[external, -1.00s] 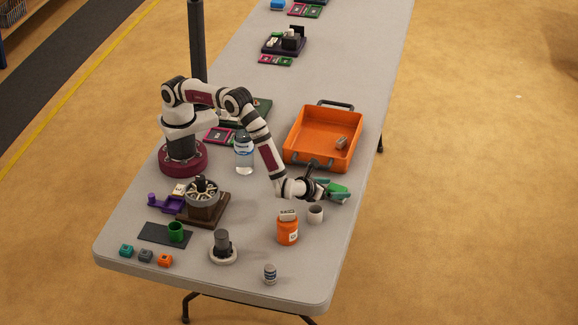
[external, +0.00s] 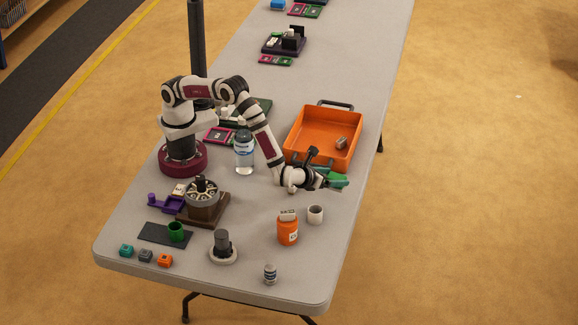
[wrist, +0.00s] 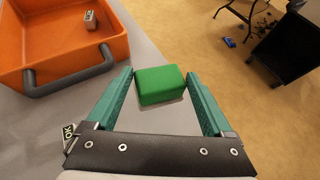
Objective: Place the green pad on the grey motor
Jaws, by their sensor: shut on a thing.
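The green pad (wrist: 160,85) is a plain green block held between the teal fingertips of my gripper (wrist: 161,88). In the external view my gripper (external: 330,180) and the pad (external: 338,181) are near the table's right edge, just in front of the orange tray, partly hidden by my wrist. A dark grey cylinder (external: 222,242) stands upright on a pale round base at the front. I cannot tell which of these is the grey motor.
The orange tray (external: 290,142) has dark handles, one close to my gripper. A white cup (external: 316,215), an orange jar (external: 288,232) and a clear bottle (external: 244,155) stand nearby. A round hub on a brown base (external: 204,202) is at the left.

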